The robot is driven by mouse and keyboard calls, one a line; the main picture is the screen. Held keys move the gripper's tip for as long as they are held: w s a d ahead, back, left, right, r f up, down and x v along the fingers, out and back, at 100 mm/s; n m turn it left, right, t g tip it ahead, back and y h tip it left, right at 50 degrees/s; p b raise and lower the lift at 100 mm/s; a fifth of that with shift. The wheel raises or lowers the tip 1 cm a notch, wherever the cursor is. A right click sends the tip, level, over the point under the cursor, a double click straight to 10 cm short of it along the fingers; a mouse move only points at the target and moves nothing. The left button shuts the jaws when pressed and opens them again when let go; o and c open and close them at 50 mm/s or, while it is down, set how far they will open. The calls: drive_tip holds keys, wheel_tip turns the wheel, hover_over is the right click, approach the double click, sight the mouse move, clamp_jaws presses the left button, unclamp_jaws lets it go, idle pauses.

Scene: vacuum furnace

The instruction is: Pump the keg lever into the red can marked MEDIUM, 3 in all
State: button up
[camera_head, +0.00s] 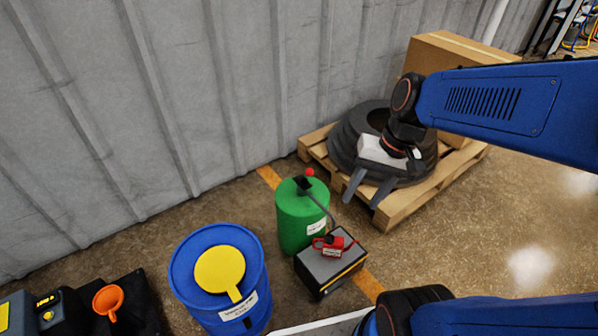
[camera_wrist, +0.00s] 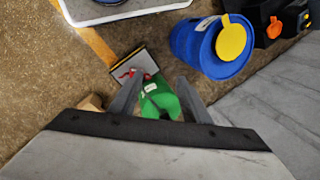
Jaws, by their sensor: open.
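A green keg (camera_head: 298,222) with a white label stands on the floor near the wall. On its top is a black fitting with a red-knobbed lever (camera_head: 309,172), and a thin spout slopes from it towards a small red can (camera_head: 333,243). The can has a label too small to read and stands on a dark box (camera_head: 312,270) beside the keg. My gripper (camera_head: 363,202) is open and empty, to the right of the keg and apart from it. In the wrist view the keg (camera_wrist: 160,102) shows between and beyond the fingers (camera_wrist: 160,80).
A blue drum (camera_head: 190,285) with a yellow lid (camera_head: 219,270) stands left of the keg. A pallet (camera_head: 400,208) with tires (camera_head: 350,140) and a cardboard box (camera_head: 440,50) is behind my gripper. An orange funnel (camera_head: 108,299) is at lower left. The grey wall (camera_head: 210,80) runs behind.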

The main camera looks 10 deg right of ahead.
drive_tip(key=w+a+f+m+g+y, duration=0.2)
drive_tip(key=w+f+m+g+y, duration=0.1)
drive_tip(key=w+f+m+y, duration=0.3)
drive_tip(key=m+t+y, duration=0.8)
drive_tip(key=m+t, duration=0.1)
drive_tip(key=m, duration=0.7)
approach(307, 174)
drive_tip(key=w+x, duration=0.1)
drive_tip(key=x, duration=1.2)
drive_tip(key=shift+w+f, duration=0.25)
drive_tip(key=shift+d, duration=0.15)
drive_tip(key=shift+c, duration=0.4)
clamp_jaws()
